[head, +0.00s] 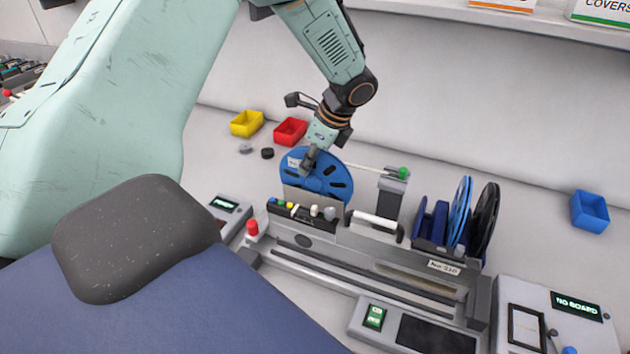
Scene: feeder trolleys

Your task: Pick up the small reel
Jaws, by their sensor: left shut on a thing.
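A blue reel (333,186) with dark slots and a white label stands upright behind the feeder trolley's button panel. My left gripper (308,163) comes down from above and is shut on this reel near its middle, with its fingers covering the hub. The reel's lower edge is hidden behind a grey plate, so I cannot tell whether it is resting or lifted. My right gripper is not in view.
A grey post with a green knob (403,173) stands just right of the held reel. A white handle (375,222) lies in front. Yellow (246,123), red (290,131) and blue (590,211) bins sit along the back. A shelf (480,14) runs above.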

